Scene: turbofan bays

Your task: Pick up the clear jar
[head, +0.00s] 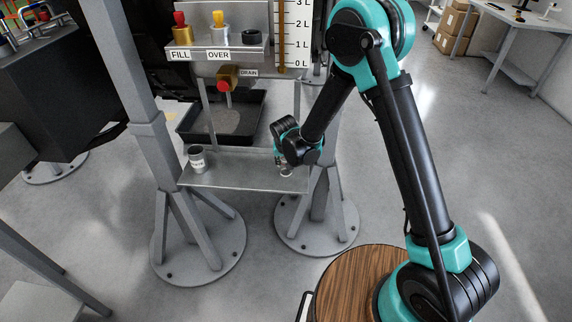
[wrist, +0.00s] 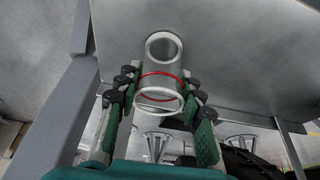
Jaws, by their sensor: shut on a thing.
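The clear jar (wrist: 161,70) has a pale rim and a red ring around it. In the wrist view it sits between the dark, green-backed fingers of my gripper (wrist: 158,82), which is shut on its sides. In the head view my gripper (head: 282,160) is at the right end of the grey shelf (head: 240,175). Only a small part of the jar (head: 286,173) shows there, below the gripper. I cannot tell whether the jar touches the shelf or is just above it.
A grey labelled cup (head: 197,158) stands at the shelf's left end. A dark drain tray (head: 185,128) lies behind the shelf. A red-knobbed drain valve (head: 226,84) is above it. The stand's grey legs (head: 160,165) flank the shelf. The middle of the shelf is clear.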

